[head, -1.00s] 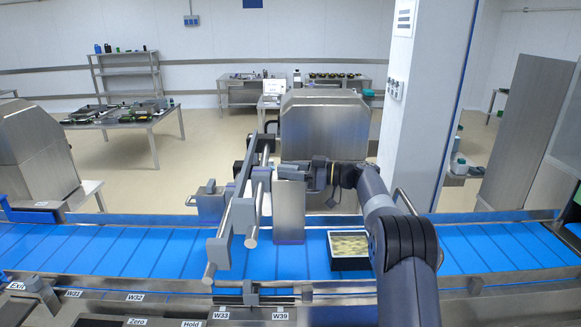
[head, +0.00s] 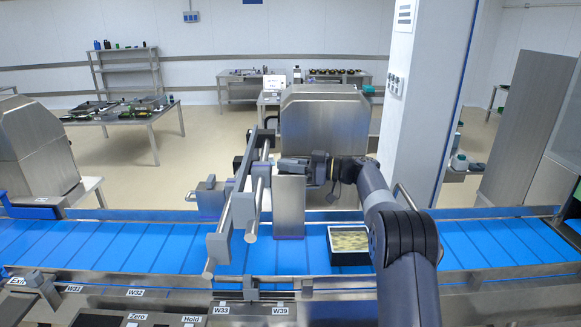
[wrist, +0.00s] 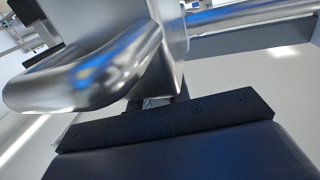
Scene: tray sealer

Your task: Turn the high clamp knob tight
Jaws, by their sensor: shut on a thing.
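My gripper (head: 292,164) is at the upper end of the clamp assembly, just above the upright steel box (head: 289,207). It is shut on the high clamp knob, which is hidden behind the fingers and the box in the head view. In the wrist view, the dark gripper body (wrist: 180,157) fills the bottom. A polished bent metal bar (wrist: 90,75) and a metal block (wrist: 172,30) are close in front of it. The exact contact cannot be made out. The clamp's grey blocks (head: 244,209) sit on slanting rails left of my gripper.
A blue conveyor (head: 130,245) runs across below. A black-rimmed tray (head: 348,268) lies on it, right of the steel box. A steel hood (head: 325,125) stands behind my gripper, and a grey pillar (head: 425,110) rises at right. Metal rods (head: 251,215) project toward the front.

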